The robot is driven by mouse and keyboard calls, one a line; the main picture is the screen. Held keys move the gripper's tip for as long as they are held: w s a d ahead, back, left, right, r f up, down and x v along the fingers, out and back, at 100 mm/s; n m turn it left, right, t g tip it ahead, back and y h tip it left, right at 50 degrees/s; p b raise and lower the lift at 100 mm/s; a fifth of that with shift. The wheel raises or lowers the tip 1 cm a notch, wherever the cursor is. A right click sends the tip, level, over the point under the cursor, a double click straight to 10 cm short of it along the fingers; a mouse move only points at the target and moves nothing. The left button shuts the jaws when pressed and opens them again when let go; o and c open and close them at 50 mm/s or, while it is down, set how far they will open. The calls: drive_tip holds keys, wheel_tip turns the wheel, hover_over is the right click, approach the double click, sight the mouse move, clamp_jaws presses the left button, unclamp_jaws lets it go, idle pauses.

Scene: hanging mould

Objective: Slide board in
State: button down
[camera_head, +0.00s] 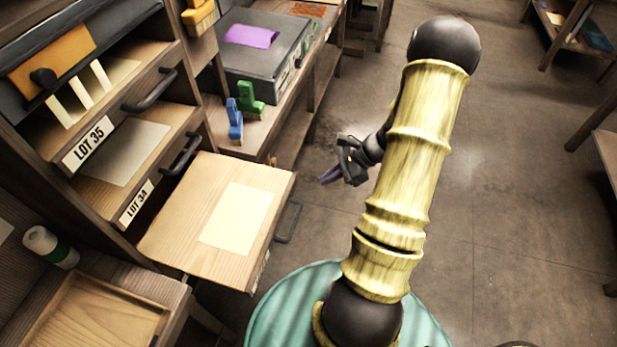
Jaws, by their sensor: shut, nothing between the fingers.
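A light wooden board (180,222) sticks far out of the dark wooden rack (115,222) at left, below the boards labelled LOT 35 (88,146) and LOT 34 (135,203). A pale sheet (240,217) lies on it. A dark bar handle (289,222) is on its outer right edge. My gripper (328,177), with purple fingers, is shut and empty, apart from the board, beyond and to the right of its far right corner.
A grey box with a purple sheet (250,36) stands on a bench behind the board, with green (250,98) and blue (235,118) pieces before it. A wooden tray (100,318) and a white-green roll (50,246) are lower left. The floor (500,170) at right is clear.

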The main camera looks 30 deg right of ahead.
drive_tip(key=d+f+m+t, duration=0.4)
drive_tip(key=d+m, duration=0.2)
drive_tip(key=d, duration=0.1)
drive_tip(key=shift+w+d+f+t, duration=0.3)
drive_tip(key=shift+w+d, duration=0.05)
drive_tip(key=shift+d, duration=0.05)
drive_tip(key=r+p+x, duration=0.1)
drive_tip(key=p+x, duration=0.1)
drive_tip(key=x, duration=1.1)
drive_tip(key=shift+w+a+r, duration=0.25)
drive_tip(key=shift+w+a, duration=0.25)
